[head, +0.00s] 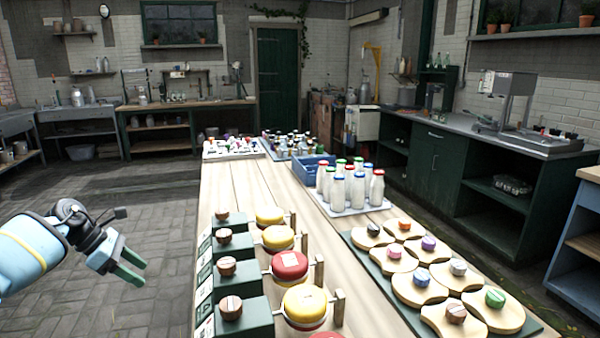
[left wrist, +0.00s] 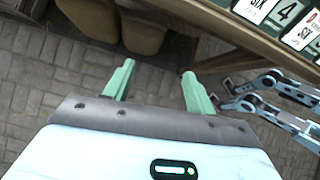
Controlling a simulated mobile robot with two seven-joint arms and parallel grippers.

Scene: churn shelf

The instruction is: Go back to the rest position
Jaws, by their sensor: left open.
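My left gripper (head: 136,270) is open and empty. It hangs over the paved floor, left of the long wooden table (head: 232,182) and apart from it. In the left wrist view its two green fingers (left wrist: 158,72) are spread with nothing between them. Jointed metal links show at the right of that view, and I cannot tell what they belong to. My right gripper shows in neither view.
Green boxes with wooden knobs (head: 231,307) line the table's near left edge, beside yellow and red rounds (head: 290,266). A tray of white bottles (head: 349,187), a blue crate (head: 308,170) and a board of knobbed wooden discs (head: 420,278) stand further right.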

